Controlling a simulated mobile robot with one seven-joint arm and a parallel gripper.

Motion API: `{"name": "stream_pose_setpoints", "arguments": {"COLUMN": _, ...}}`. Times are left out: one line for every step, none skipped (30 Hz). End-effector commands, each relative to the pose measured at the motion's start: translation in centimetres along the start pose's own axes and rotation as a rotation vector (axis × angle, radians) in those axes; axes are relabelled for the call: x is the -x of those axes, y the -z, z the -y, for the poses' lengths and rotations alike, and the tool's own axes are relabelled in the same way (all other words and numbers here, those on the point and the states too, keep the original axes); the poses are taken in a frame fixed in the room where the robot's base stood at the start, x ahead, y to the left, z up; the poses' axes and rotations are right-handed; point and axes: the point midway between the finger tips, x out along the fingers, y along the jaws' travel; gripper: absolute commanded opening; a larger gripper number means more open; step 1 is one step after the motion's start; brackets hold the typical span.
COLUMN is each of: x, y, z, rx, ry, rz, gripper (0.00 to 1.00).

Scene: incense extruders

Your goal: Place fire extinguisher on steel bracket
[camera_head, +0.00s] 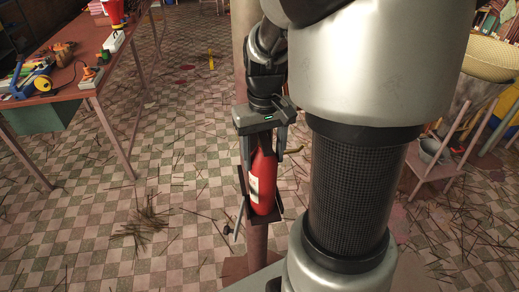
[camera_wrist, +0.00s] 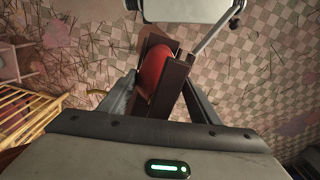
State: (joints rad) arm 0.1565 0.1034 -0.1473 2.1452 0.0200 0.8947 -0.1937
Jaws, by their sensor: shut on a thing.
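The red fire extinguisher (camera_head: 264,187) with a pale label stands roughly upright at the centre of the head view. My gripper (camera_head: 264,152) points down from above, shut on its upper part, with one finger on each side. The dark steel bracket (camera_head: 243,183) shows along the extinguisher's left side and under its bottom, above a reddish post. In the wrist view the red extinguisher (camera_wrist: 153,68) lies between my fingers (camera_wrist: 158,95), beside the dark bracket plate (camera_wrist: 174,85). The extinguisher's top is hidden by my gripper. I cannot tell whether its bottom rests on the bracket.
A reddish table (camera_head: 75,85) with tools and a green box stands at the left. A wooden stand (camera_head: 445,178) with a grey pot is at the right. Twigs litter the checkered floor (camera_head: 150,215). The floor between table and post is otherwise open.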

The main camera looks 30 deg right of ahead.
Motion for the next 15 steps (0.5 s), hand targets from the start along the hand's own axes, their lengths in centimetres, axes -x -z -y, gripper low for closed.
{"name": "stream_pose_setpoints", "arguments": {"x": 0.28, "y": 0.13, "z": -0.05, "rx": 0.0, "ry": -0.001, "rz": -0.006, "gripper": 0.0}}
{"name": "stream_pose_setpoints", "arguments": {"x": 0.32, "y": 0.13, "z": -0.05, "rx": 0.0, "ry": -0.001, "rz": -0.006, "gripper": 0.0}}
{"name": "stream_pose_setpoints", "arguments": {"x": 0.34, "y": 0.13, "z": -0.05, "rx": 0.0, "ry": -0.001, "rz": -0.006, "gripper": 0.0}}
{"name": "stream_pose_setpoints", "arguments": {"x": 0.34, "y": 0.13, "z": -0.04, "rx": 0.0, "ry": -0.001, "rz": -0.005, "gripper": 0.0}}
{"name": "stream_pose_setpoints", "arguments": {"x": 0.34, "y": 0.13, "z": -0.04, "rx": 0.0, "ry": -0.001, "rz": -0.005, "gripper": 0.0}}
{"name": "stream_pose_setpoints", "arguments": {"x": 0.33, "y": 0.13, "z": -0.04, "rx": 0.0, "ry": -0.001, "rz": -0.005, "gripper": 0.0}}
{"name": "stream_pose_setpoints", "arguments": {"x": 0.3, "y": 0.13, "z": -0.04, "rx": 0.0, "ry": -0.001, "rz": -0.005, "gripper": 0.0}}
{"name": "stream_pose_setpoints", "arguments": {"x": 0.23, "y": 0.13, "z": -0.03, "rx": 0.0, "ry": -0.001, "rz": -0.005, "gripper": 0.0}}
{"name": "stream_pose_setpoints", "arguments": {"x": 0.1, "y": 0.13, "z": -0.03, "rx": 0.0, "ry": -0.001, "rz": -0.005, "gripper": 0.0}}
{"name": "stream_pose_setpoints", "arguments": {"x": 0.0, "y": 0.13, "z": -0.03, "rx": 0.0, "ry": -0.001, "rz": -0.005, "gripper": 0.0}}
{"name": "stream_pose_setpoints", "arguments": {"x": -0.08, "y": 0.13, "z": -0.02, "rx": 0.0, "ry": -0.001, "rz": -0.005, "gripper": 0.0}}
{"name": "stream_pose_setpoints", "arguments": {"x": -0.18, "y": -0.01, "z": 0.0, "rx": 0.0, "ry": 0.0, "rz": 0.0, "gripper": 0.62}}
{"name": "stream_pose_setpoints", "arguments": {"x": -0.16, "y": -0.01, "z": 0.0, "rx": 0.0, "ry": 0.0, "rz": 0.0, "gripper": 0.67}}
{"name": "stream_pose_setpoints", "arguments": {"x": -0.17, "y": -0.01, "z": 0.0, "rx": 0.0, "ry": 0.0, "rz": 0.0, "gripper": 0.72}}
{"name": "stream_pose_setpoints", "arguments": {"x": -0.17, "y": -0.01, "z": 0.0, "rx": 0.0, "ry": 0.0, "rz": 0.0, "gripper": 0.76}}
